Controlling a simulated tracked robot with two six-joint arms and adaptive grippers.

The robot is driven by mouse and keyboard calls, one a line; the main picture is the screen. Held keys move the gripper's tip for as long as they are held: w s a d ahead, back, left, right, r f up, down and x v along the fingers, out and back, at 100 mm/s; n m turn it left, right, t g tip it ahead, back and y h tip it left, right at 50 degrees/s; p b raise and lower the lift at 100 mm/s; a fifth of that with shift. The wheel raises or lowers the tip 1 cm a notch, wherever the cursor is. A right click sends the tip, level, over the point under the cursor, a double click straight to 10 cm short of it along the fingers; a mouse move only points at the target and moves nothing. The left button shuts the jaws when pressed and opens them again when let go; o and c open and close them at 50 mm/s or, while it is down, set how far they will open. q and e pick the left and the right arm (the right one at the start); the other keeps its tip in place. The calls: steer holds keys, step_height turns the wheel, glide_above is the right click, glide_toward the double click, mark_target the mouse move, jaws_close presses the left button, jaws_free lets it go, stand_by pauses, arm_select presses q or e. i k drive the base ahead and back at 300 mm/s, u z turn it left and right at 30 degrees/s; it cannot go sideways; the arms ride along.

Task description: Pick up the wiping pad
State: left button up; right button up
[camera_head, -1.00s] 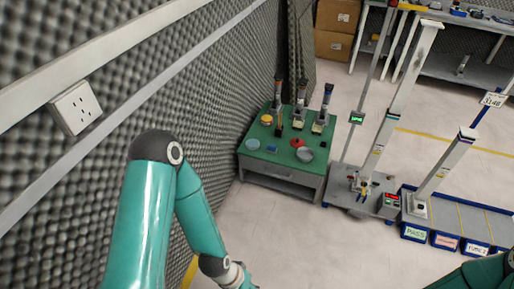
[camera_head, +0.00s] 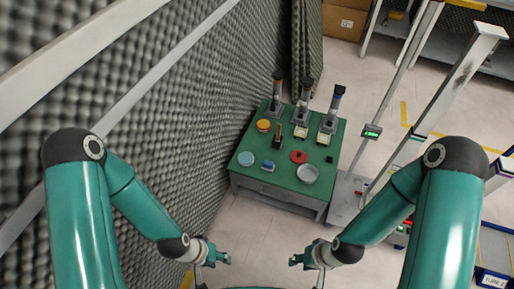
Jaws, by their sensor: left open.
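The green-topped table (camera_head: 240,183) stands against the foam wall, ahead of both grippers. On its near left part lie a small blue block (camera_head: 268,166) and a flat light-blue disc (camera_head: 246,159). One of these may be the wiping pad; I cannot tell which at this size. My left gripper (camera_head: 224,258) is open, below and short of the table, apart from everything on it. My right gripper (camera_head: 296,260) is also short of the table, to the right of the left one; its jaws are too small to read.
The table also holds a yellow disc (camera_head: 263,125), a red ring (camera_head: 298,157), a grey dish (camera_head: 307,173) and upright devices (camera_head: 329,115) at the back. The foam wall (camera_head: 190,120) bounds the left. A grey post (camera_head: 460,75) stands at right. Floor before the table is clear.

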mark_target(268, 166)
steer(key=z, duration=0.1)
steer(key=i, duration=0.85)
steer(key=z, duration=0.5)
